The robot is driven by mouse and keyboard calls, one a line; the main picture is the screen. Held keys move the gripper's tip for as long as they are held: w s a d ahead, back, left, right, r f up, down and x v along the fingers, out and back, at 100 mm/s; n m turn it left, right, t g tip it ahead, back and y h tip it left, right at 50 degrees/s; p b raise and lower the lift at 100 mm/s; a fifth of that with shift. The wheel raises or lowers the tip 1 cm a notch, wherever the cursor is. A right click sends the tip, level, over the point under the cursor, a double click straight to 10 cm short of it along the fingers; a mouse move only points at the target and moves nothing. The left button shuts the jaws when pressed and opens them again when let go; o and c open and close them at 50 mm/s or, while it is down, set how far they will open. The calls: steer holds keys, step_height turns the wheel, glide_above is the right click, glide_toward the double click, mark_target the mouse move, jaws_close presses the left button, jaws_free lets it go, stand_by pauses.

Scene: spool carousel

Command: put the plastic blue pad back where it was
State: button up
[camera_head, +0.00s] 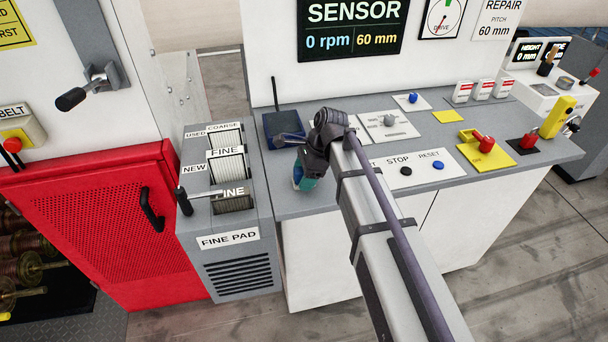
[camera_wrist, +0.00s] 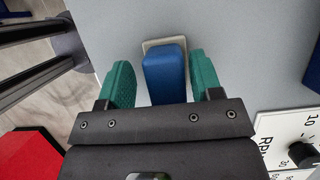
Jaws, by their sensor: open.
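The blue pad (camera_wrist: 164,75) is a rounded blue block with a pale beige edge or base behind it, seen against the grey counter surface. My gripper (camera_wrist: 162,68) is open, with one green finger on each side of the pad. A gap shows between the pad and each finger, wider on the left. The near end of the pad is hidden by the gripper body. In the head view my gripper (camera_head: 303,180) points down over the left front part of the grey counter, with a small patch of blue showing beside the fingers; my wrist hides most of it.
A dark blue tray (camera_head: 290,127) lies on the counter behind my wrist. The FINE PAD unit (camera_head: 229,239) with its coarse and fine rolls stands to the left, beside a red cabinet (camera_head: 95,225). The button panel (camera_head: 440,164) and yellow-based red lever (camera_head: 487,145) are to the right.

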steer(key=shift+r+p, duration=0.35)
steer(key=p+v, duration=1.1)
steer(key=v, duration=0.1)
steer(key=s+d+f+n+t+h, duration=0.1)
steer(key=s+d+n+h, duration=0.3)
steer(key=s+d+n, duration=0.9)
steer(key=s+n, duration=0.2)
steer(key=s, duration=0.1)
steer(key=shift+s+f, duration=0.15)
steer(key=shift+f, duration=0.2)
steer(key=shift+f+b, duration=2.15)
steer(key=shift+b, duration=0.15)
